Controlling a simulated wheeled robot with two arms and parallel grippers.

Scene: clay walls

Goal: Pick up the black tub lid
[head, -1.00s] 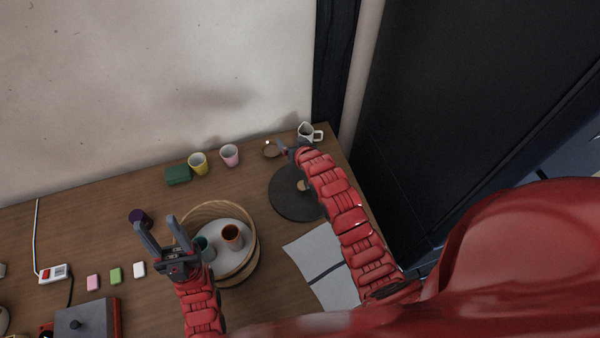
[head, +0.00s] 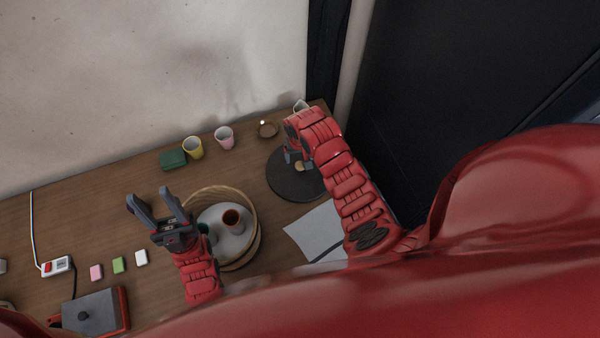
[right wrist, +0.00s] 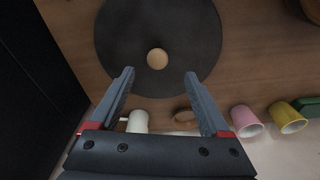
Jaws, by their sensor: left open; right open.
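The black tub lid (head: 284,181) is a dark round disc with a pale wooden knob (head: 300,166), lying on the table at the right. In the right wrist view the lid (right wrist: 205,40) fills the upper middle, with its knob (right wrist: 157,58) just beyond the fingertips. My right gripper (head: 297,160) is over the lid near the knob, and it shows open and empty in the right wrist view (right wrist: 159,72). My arm hides part of the lid in the head view. My left gripper (head: 155,200) is open and empty, left of a round wooden tub (head: 256,232).
The tub holds cups. White mug (head: 300,106), small brown round object (head: 268,130), pink cup (head: 224,138), yellow cup (head: 193,148) and green box (head: 173,160) stand along the back. A grey sheet (head: 318,232) lies in front of the lid. A dark wall is at right.

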